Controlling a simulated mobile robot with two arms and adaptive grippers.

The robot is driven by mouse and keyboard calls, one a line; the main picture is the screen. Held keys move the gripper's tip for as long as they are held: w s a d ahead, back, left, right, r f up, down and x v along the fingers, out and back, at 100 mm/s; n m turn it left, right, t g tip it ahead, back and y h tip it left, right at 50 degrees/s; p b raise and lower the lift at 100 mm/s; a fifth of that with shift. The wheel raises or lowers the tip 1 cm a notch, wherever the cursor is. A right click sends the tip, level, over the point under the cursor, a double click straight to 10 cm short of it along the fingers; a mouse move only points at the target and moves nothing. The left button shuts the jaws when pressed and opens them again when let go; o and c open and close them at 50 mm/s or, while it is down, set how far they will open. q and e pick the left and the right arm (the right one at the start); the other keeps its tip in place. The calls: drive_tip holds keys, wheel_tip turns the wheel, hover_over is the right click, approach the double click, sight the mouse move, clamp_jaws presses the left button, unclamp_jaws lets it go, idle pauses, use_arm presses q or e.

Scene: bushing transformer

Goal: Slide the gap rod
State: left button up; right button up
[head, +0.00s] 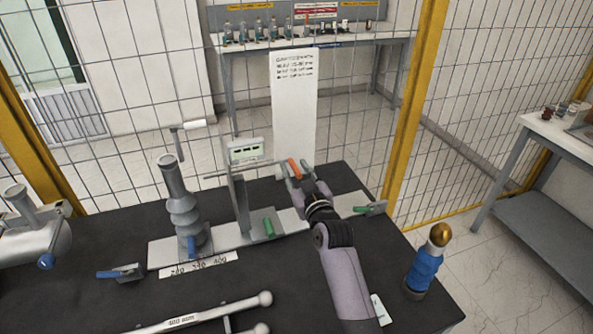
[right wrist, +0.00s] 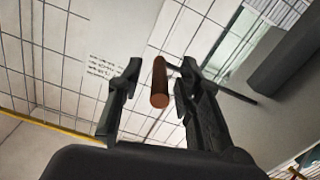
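The gap rod (head: 238,169) is a thin dark rod lying level across the top of an upright grey stand (head: 241,205) on the black table. Its orange-brown handle (head: 294,168) is at the right end. My right gripper (head: 295,173) is at this handle. In the right wrist view the handle (right wrist: 159,82) stands between the two fingers (right wrist: 155,85) of the gripper, with a visible gap on each side, so the gripper looks open around it. A grey ribbed bushing (head: 183,210) stands left of the stand. My left gripper is not in view.
A white card (head: 295,110) stands behind the handle. A scale strip (head: 199,265) lies in front of the bushing. Green (head: 268,227) and blue (head: 122,272) levers, a 400 mm bar (head: 185,320) and a blue bottle-like object (head: 425,262) are around. A mesh fence (head: 130,140) is behind.

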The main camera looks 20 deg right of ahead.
drive_tip(key=shift+c, duration=0.4)
clamp_jaws()
drive_tip(key=shift+f, duration=0.1)
idle(0.3)
